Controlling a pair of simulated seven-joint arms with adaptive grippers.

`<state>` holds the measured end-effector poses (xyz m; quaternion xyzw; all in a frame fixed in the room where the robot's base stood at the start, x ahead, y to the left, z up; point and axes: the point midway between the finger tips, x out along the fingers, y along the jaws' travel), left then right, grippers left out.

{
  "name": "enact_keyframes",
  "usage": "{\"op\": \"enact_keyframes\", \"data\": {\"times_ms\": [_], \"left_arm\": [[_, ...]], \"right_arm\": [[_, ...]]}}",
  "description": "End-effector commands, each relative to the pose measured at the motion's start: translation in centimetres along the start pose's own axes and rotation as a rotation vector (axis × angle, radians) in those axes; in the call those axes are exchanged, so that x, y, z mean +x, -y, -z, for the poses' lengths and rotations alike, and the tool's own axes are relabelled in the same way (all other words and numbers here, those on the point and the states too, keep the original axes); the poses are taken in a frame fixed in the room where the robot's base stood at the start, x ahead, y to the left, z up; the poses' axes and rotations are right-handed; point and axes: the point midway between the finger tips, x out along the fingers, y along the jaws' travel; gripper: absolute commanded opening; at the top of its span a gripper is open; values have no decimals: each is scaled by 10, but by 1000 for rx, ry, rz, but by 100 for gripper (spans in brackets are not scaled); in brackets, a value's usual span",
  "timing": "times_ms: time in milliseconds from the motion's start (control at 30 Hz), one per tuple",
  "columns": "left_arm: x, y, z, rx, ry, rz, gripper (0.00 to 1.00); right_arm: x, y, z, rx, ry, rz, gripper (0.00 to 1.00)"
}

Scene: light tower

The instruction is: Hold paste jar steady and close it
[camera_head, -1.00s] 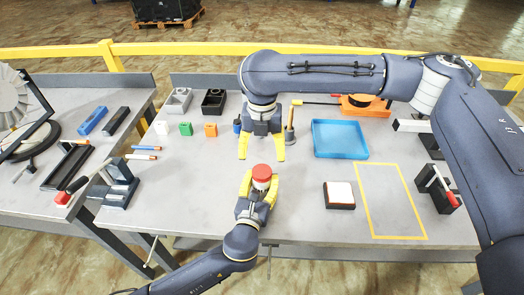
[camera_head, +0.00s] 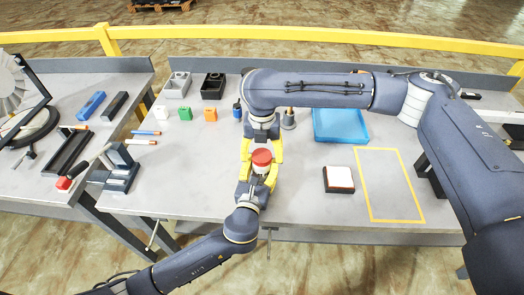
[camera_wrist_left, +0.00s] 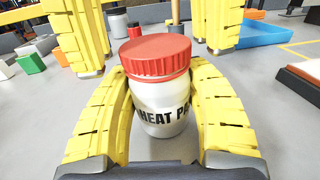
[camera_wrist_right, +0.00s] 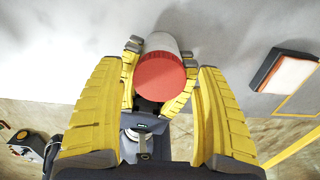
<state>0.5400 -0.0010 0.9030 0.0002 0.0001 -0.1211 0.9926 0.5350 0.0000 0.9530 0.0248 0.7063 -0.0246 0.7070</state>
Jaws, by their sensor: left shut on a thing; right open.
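The paste jar (camera_wrist_left: 162,100) is a silver-white jar with black lettering, upright on the table with a red lid (camera_wrist_left: 155,56) on top. In the head view the red lid (camera_head: 261,157) shows between both grippers. My left gripper (camera_head: 258,186) is shut around the jar body from the front. My right gripper (camera_head: 261,158) is open, its yellow fingers on either side of the lid and apart from it. In the right wrist view the lid (camera_wrist_right: 160,77) sits between and beyond the open fingertips. Whether the lid is fully tightened cannot be told.
A blue tray (camera_head: 341,138), a black box with a white top (camera_head: 339,179) and a yellow taped rectangle (camera_head: 389,215) lie to the right. Small green (camera_head: 185,114) and orange (camera_head: 210,114) blocks and grey and black bins stand at back left.

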Motion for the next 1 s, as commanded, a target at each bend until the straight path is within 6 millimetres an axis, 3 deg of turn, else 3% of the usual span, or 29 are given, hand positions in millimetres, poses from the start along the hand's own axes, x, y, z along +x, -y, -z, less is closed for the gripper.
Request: {"op": "enact_keyframes", "data": {"times_ms": [233,767,867,1000], "left_arm": [[0,0,0,0,0,0,0],[0,0,0,0,0,0,0],[0,0,0,0,0,0,0],[0,0,0,0,0,0,0]], "right_arm": [[0,0,0,0,0,0,72],[0,0,0,0,0,0,10],[0,0,0,12,0,1,9],[0,0,0,155,1,2,9]]}}
